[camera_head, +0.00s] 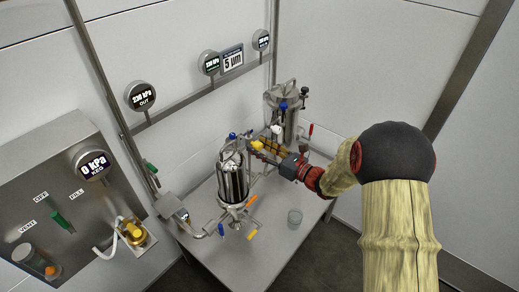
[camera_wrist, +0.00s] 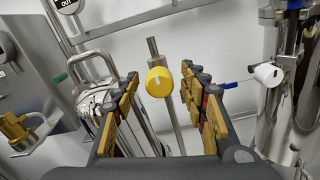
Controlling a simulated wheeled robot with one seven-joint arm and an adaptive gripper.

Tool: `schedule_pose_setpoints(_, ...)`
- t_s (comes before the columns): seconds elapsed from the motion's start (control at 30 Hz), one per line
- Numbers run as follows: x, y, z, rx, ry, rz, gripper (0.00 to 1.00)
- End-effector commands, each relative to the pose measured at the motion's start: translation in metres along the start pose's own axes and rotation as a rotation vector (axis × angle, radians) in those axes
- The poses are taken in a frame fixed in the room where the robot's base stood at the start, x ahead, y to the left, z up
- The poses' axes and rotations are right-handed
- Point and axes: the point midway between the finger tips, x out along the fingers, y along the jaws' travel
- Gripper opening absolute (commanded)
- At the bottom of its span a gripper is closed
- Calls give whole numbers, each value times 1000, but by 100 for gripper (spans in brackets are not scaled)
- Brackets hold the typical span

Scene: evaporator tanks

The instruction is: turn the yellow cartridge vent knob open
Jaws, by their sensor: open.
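The yellow vent knob (camera_wrist: 159,82), with a pale mark on its face, sits on a thin upright metal post in the middle of the wrist view. In the head view the yellow knob (camera_head: 256,145) shows between the two metal housings, just left of my fingertips. My gripper (camera_wrist: 160,88) is open, with one finger on each side of the knob in the picture. Whether the knob lies between the fingertips or just beyond them I cannot tell. In the head view my gripper (camera_head: 267,151) reaches in from the right.
A steel housing (camera_head: 232,180) stands at the front left and another (camera_head: 283,115) behind. A white knob (camera_wrist: 268,74) with a blue lever is at right in the wrist view. Gauges line the wall.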

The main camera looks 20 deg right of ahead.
Motion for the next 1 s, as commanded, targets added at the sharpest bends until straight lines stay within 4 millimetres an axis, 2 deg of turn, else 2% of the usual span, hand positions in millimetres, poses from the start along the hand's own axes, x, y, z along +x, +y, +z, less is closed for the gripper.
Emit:
schedule_pose_setpoints(0.27, 2, 0, 0, 0, 0, 0, 43)
schedule_pose_setpoints(1.0, 2, 0, 0, 0, 0, 0, 2)
